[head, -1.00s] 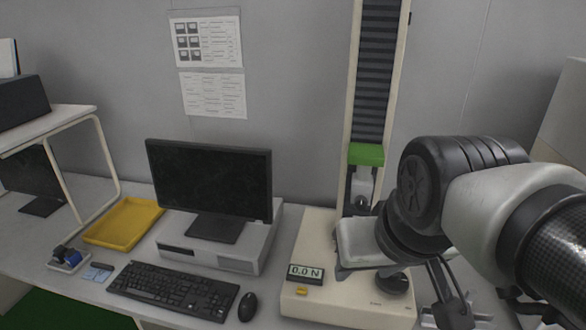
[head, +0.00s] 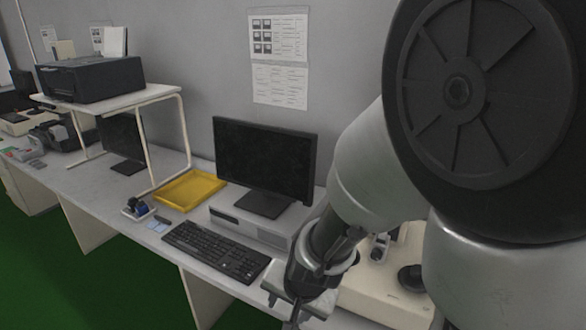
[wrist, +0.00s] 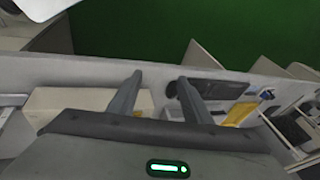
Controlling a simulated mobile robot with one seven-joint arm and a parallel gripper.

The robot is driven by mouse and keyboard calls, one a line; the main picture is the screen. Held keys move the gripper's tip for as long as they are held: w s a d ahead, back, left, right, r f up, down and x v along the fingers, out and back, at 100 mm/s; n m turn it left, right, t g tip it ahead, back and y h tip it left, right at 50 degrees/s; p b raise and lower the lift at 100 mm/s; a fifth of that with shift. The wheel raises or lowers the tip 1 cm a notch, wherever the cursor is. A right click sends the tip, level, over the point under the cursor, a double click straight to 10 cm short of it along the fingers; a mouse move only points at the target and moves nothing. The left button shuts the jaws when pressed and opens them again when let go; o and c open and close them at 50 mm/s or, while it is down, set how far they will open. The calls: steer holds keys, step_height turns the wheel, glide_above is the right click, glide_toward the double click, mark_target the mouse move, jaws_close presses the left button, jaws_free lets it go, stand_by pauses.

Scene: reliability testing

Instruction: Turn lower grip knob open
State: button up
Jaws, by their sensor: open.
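The testing machine's cream base (head: 375,303) shows at the lower right of the head view, partly behind my arm. A dark round knob (head: 412,278) sits on it, partly cut off by my arm. A small metal grip part (head: 380,246) stands behind, mostly covered; I cannot tell if a knob is on it. My gripper (wrist: 160,82) is open and empty in the wrist view, its fingers over the bench's front edge. In the head view its wrist end is in front of the base's left side. In the wrist view the cream base (wrist: 70,101) is left of the fingers.
The keyboard (head: 216,250), monitor (head: 264,160) and yellow tray (head: 190,189) stand on the bench to the left. A black printer (head: 92,78) is on a white shelf (head: 125,103). Green floor (head: 100,275) is open in front of the bench.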

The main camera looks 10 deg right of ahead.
step_height(320, 180, down, 10)
steer(key=d+m+h+b, duration=0.1)
steer(key=d+m+h, duration=0.1)
steer(key=n+t+h+b, duration=0.2)
steer(key=t+h+b, duration=0.3)
steer(key=t+h, duration=0.5)
glide_toward(375, 257)
steer(key=shift+t+y, duration=0.3)
steer(key=x, duration=0.8)
steer(key=shift+d+p, duration=0.3)
steer(key=c, duration=1.1)
steer(key=shift+o, duration=0.2)
